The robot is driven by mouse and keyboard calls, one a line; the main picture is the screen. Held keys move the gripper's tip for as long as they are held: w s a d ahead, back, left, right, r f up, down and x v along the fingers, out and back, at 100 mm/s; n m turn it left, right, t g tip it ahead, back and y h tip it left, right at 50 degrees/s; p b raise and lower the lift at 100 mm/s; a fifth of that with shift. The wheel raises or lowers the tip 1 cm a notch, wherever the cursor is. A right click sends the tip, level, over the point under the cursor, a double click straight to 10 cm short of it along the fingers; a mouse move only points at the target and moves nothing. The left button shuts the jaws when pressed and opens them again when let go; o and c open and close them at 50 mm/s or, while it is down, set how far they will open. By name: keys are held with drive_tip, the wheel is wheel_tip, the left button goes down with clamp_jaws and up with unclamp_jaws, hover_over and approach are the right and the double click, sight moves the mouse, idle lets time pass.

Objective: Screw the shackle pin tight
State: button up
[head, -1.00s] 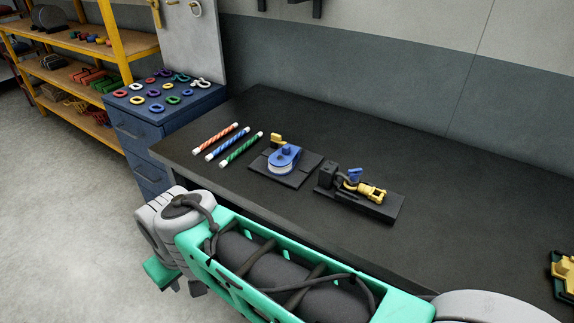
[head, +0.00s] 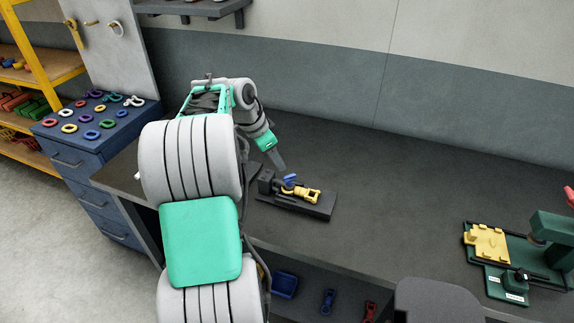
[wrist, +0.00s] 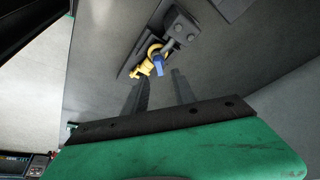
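The yellow shackle (head: 306,194) with its attached fitting lies on a black fixture (head: 318,209) on the dark bench. The blue pin head (head: 290,179) stands up at the shackle's left end, beside the fixture's black block. My gripper (head: 280,165) is just above and left of the pin, pointing down. In the wrist view, the two fingers of my gripper (wrist: 158,80) are apart with nothing between them. The blue pin head (wrist: 160,66) and yellow shackle (wrist: 143,70) appear just beyond the fingertips. I cannot tell how far the pin is threaded.
A green tray (head: 481,256) with a yellow block (head: 487,243) and a green device stands at the bench's right. A blue cabinet (head: 92,160) topped with coloured rings is at the left. The bench behind the fixture is clear. My arm hides the bench's left part.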

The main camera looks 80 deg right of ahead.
sight(289, 176)
drive_tip(key=x, duration=0.5)
drive_tip(key=p+x, duration=0.1)
drive_tip(key=x, duration=0.2)
drive_tip(key=shift+s+d+r, duration=0.1)
drive_tip(key=shift+s+d, duration=0.05)
drive_tip(key=shift+s, duration=0.2)
drive_tip(key=shift+c, duration=0.4)
clamp_jaws()
drive_tip(key=shift+a, duration=0.2)
drive_tip(key=shift+d+m, duration=0.15)
drive_tip(key=shift+m, duration=0.25)
